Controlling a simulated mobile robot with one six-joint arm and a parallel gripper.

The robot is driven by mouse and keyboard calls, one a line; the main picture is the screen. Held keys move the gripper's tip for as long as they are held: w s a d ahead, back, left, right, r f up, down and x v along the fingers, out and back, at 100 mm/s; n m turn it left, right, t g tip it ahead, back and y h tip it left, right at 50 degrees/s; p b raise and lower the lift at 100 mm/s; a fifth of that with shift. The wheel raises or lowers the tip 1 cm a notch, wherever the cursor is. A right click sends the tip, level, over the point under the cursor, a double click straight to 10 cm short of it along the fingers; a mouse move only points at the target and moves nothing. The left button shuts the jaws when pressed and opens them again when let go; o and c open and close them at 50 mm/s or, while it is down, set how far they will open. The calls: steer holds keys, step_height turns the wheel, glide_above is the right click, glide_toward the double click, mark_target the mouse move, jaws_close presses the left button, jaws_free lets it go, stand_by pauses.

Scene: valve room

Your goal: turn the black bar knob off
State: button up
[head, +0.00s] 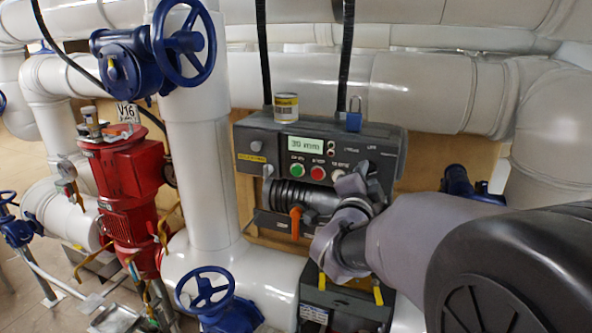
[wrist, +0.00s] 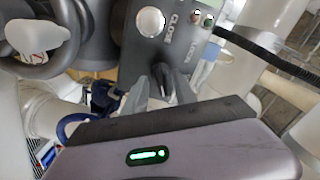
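In the wrist view the fingers of my gripper (wrist: 162,88) are close to the panel face (wrist: 185,55), below a light round knob (wrist: 150,20).
A green button (head: 297,170) and a red button (head: 318,173) sit on the panel. An orange handle (head: 295,222) is below. White pipes, blue valve wheels (head: 205,288) and a red pump (head: 130,190) crowd the left.

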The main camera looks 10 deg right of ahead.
steer(key=shift+w+d, duration=0.1)
steer(key=shift+w, duration=0.1)
jaws_close()
steer(key=shift+n, duration=0.3)
steer(key=shift+f+n+b, duration=0.1)
steer(key=shift+n+b, duration=0.4)
steer(key=shift+b, duration=0.05)
steer(key=n+b, duration=0.1)
steer(key=n, duration=0.2)
steer(key=shift+n, duration=0.3)
steer(key=n, duration=0.6)
steer(key=shift+n, duration=0.4)
